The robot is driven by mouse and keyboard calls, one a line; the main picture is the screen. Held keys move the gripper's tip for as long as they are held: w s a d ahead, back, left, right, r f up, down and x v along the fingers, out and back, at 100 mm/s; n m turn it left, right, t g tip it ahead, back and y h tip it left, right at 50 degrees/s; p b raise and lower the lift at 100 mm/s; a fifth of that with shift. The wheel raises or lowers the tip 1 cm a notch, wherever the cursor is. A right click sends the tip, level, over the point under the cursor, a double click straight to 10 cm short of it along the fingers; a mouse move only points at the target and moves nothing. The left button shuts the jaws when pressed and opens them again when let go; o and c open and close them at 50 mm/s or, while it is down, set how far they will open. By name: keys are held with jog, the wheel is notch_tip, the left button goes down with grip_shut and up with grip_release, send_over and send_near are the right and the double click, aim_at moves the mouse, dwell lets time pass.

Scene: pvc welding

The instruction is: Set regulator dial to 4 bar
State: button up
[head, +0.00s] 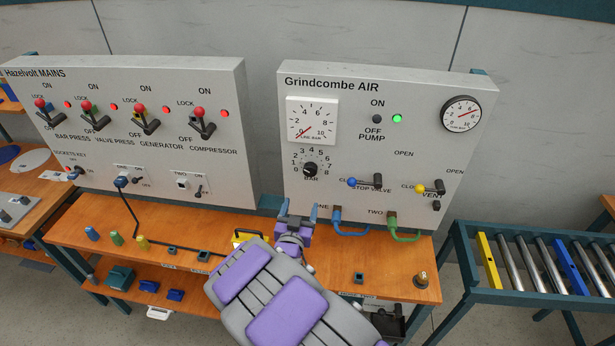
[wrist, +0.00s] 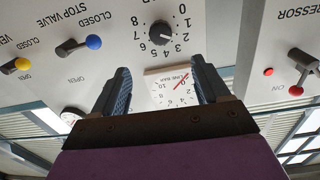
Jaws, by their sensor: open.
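The regulator dial (head: 311,169) is a black round knob on the Grindcombe AIR panel (head: 375,85), with a printed bar scale around it. Its pale pointer mark seems to face the low numbers; I cannot read the exact value. In the wrist view the dial (wrist: 162,32) appears upside down, beyond the fingertips. My gripper (head: 299,212) is open and empty, below the dial and apart from it. Its two fingers frame the line gauge in the wrist view (wrist: 162,78). The square white line gauge (head: 312,120) sits above the dial, its red needle at the low end.
Blue stop valve (head: 365,182) and yellow vent (head: 430,187) levers stick out right of the dial. A green pump light (head: 397,118) is lit. Blue and green hoses (head: 350,229) run below. The MAINS panel (head: 160,180) stands left, and a roller conveyor (head: 535,265) right.

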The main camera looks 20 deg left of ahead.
aim_at(310, 173)
jog(key=x, duration=1.4)
jog(key=c, duration=1)
jog(key=shift+c, duration=0.2)
jog(key=shift+m, duration=0.3)
jog(key=m+b, duration=0.3)
jog(key=m, duration=0.2)
jog(key=m+b, duration=0.5)
jog(key=m, duration=0.1)
jog(key=shift+f+b, duration=0.1)
jog(key=shift+b, duration=0.25)
jog(key=shift+d, duration=0.1)
jog(key=shift+w, duration=0.1)
